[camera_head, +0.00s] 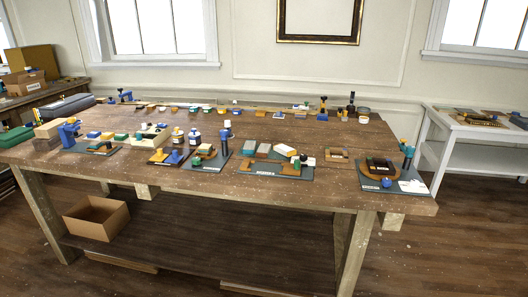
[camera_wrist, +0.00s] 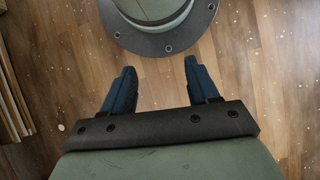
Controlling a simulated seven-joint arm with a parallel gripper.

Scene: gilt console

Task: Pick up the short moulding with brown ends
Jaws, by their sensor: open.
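My gripper (camera_wrist: 160,70) shows in the wrist view with its two dark blue fingers apart and nothing between them. It hangs over the bare wooden floor. My gripper is not visible in the head view. The head view shows a wooden workbench (camera_head: 225,188) with many small pieces on dark mats. I cannot tell which piece is the short moulding with brown ends; the pieces are too small here. Several small blocks, green, reddish and pale, lie on the middle mat (camera_head: 245,169).
A dark mat (camera_head: 410,187) with a curved brown piece lies at the bench's right end. White bottles (camera_head: 194,137) stand near the middle. A cardboard box (camera_head: 97,217) sits on the lower shelf. A white side table (camera_head: 470,140) stands to the right. Floor in front is clear.

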